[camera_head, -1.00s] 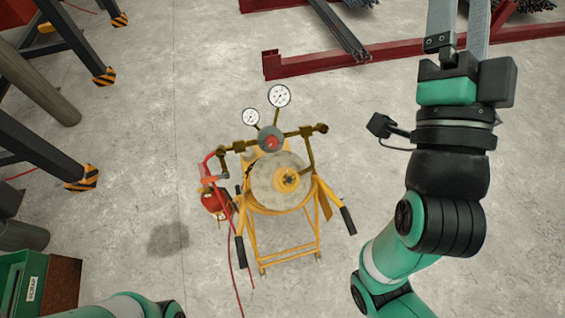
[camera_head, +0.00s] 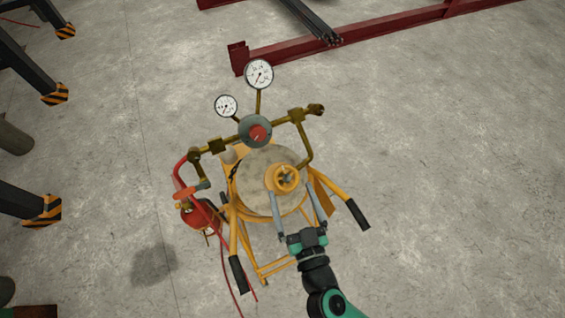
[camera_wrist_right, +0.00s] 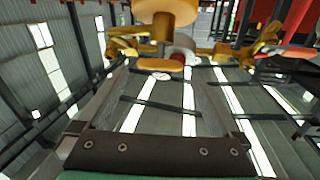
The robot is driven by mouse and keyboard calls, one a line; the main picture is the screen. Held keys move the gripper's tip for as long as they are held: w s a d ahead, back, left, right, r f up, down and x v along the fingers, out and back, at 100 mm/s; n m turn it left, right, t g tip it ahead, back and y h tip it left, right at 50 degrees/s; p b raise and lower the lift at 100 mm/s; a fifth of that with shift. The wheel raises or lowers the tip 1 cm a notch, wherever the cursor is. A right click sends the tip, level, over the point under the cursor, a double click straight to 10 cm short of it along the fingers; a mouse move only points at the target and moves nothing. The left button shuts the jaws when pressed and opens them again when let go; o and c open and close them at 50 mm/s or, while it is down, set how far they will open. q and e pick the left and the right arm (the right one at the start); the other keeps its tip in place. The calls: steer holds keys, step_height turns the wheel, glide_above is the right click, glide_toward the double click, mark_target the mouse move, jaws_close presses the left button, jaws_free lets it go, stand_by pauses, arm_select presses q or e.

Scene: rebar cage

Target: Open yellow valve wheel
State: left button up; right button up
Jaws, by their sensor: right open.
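The yellow valve wheel (camera_head: 286,177) sits on top of the round grey-topped tank (camera_head: 255,190) of a yellow cart. My right gripper (camera_head: 292,196) reaches up from the front of the cart, its two long grey fingers spread apart on the near side of the wheel. It is open and holds nothing. In the right wrist view, the gripper (camera_wrist_right: 158,82) shows its fingers apart, with a yellow round part (camera_wrist_right: 166,12) beyond them at the top. I cannot tell whether the fingers touch the wheel. My left gripper is out of view.
Brass pipes with a red knob (camera_head: 258,133) and two dial gauges (camera_head: 259,73) rise behind the wheel. A small red handwheel (camera_head: 185,193) and red hose stand at the cart's left. Black-gripped handles (camera_head: 357,214) jut forward. The floor to the right is clear.

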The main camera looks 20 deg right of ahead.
mark_target(285, 171)
steer(key=w, duration=0.3)
steer(key=w+d+p, duration=0.1)
steer(key=w, duration=0.5)
steer(key=shift+d, duration=0.25)
steer(key=c, duration=1.2)
